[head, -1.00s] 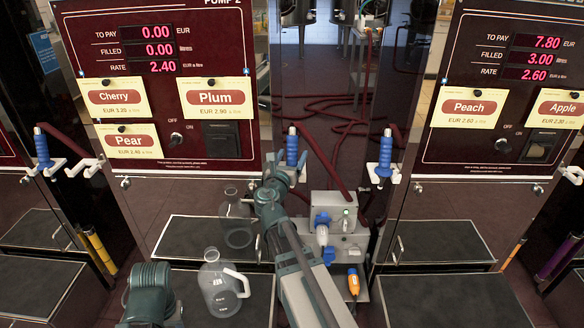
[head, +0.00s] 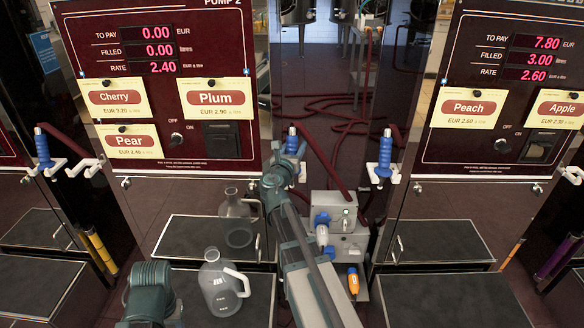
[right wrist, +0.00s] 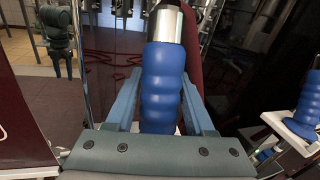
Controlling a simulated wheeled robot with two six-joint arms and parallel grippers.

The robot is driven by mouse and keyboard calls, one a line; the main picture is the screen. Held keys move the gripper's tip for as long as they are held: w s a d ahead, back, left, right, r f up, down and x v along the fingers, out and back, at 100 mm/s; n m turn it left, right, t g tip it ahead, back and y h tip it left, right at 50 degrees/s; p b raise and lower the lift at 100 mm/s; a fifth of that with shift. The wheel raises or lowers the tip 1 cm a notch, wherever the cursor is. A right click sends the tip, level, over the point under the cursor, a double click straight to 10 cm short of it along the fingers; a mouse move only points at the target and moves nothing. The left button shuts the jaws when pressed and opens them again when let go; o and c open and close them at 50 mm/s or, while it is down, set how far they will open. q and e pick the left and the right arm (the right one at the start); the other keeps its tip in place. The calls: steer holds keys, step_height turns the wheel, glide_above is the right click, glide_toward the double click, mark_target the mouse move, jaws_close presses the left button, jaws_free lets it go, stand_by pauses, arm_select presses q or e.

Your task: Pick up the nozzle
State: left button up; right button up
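A nozzle with a blue ribbed grip (head: 292,131) stands upright in its holder at the right edge of pump 2. My right gripper (head: 290,157) is at this nozzle and partly hides it. In the right wrist view, the blue grip (right wrist: 162,85) with its metal collar lies between the two fingers of my right gripper (right wrist: 162,88). The fingers look spread, one on each side, close to the grip. I cannot tell whether either finger touches it.
Other blue nozzles hang at the left (head: 42,148) and right (head: 385,152). A grey box (head: 345,240) with blue fittings stands beside my right arm.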

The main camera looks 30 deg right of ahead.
jaws_close()
arm_select(q)
steer(key=shift+r, duration=0.2)
arm_select(e)
steer(key=shift+r, duration=0.15)
